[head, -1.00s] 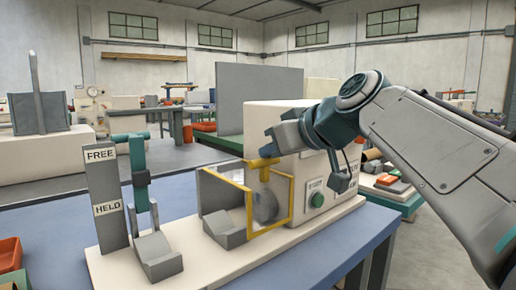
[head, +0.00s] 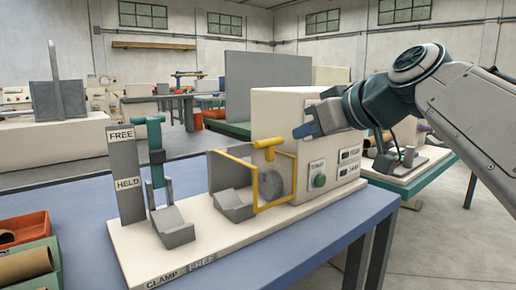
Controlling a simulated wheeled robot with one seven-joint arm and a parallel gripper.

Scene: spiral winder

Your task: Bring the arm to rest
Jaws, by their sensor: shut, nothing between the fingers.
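My gripper (head: 304,130) is shut and empty, its tips pointing left in front of the winder's cream housing (head: 276,108). It is to the right of the yellow guard's handle (head: 266,143), with a visible gap between them in the picture. My arm reaches in from the right edge. The yellow-framed guard (head: 289,180) stands in front of a grey disc (head: 270,184). The teal clamp lever (head: 155,140) stands upright, its top bar level with FREE on the grey sign board (head: 126,190). A front label (head: 180,272) reads CLAMP FREE.
The winder stands on a blue bench (head: 330,235). Orange (head: 22,230) and green (head: 42,270) bins holding tubes are at the left. A second bench (head: 410,183) is behind at the right. Open floor shows at lower right.

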